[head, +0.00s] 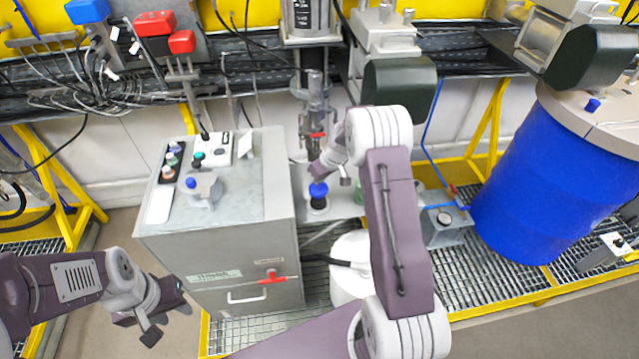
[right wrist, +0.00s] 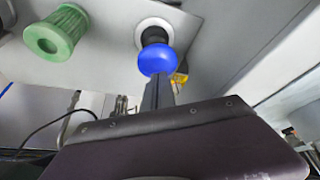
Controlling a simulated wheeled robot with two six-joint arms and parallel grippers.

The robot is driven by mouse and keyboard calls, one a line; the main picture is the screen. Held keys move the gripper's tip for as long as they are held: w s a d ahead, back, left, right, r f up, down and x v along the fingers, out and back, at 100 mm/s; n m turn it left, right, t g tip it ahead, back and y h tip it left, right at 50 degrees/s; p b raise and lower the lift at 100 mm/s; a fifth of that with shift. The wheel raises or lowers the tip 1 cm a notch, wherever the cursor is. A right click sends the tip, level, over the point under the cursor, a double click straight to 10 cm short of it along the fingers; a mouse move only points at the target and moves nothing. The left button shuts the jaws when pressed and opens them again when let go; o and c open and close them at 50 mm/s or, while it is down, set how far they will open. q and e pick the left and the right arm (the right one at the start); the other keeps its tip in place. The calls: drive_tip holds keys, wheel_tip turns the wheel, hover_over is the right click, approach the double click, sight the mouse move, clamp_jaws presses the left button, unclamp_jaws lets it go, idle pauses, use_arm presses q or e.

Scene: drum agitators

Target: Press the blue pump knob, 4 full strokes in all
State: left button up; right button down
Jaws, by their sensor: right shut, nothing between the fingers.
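The blue pump knob (head: 318,190) stands upright on a black collar on a light grey plate, right of the steel cabinet. My right gripper (head: 318,170) is shut and empty, with its fingers just over the knob. In the right wrist view the round blue knob (right wrist: 155,59) sits on its black stem, and the closed fingertips (right wrist: 157,82) reach its edge. I cannot tell whether they touch it. My left gripper (head: 150,322) hangs in front of the cabinet, away from the knob; its fingers are not clear enough to judge.
A green knob (right wrist: 56,33) stands beside the blue one. The steel cabinet (head: 215,250) carries a smaller blue-topped part (head: 191,183) and buttons. A red-handled valve (head: 317,135) hangs behind the knob. A blue drum (head: 540,190) stands at the right.

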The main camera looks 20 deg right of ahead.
sight(320, 188)
drive_tip(key=shift+f, duration=0.15)
idle(0.4)
drive_tip(key=shift+f+b, duration=2.2)
drive_tip(key=shift+b, duration=0.2)
drive_tip(key=shift+r+p, duration=0.85)
drive_tip(key=shift+r, duration=0.3)
drive_tip(key=shift+r+p, duration=0.6)
drive_tip(key=shift+r, duration=0.55)
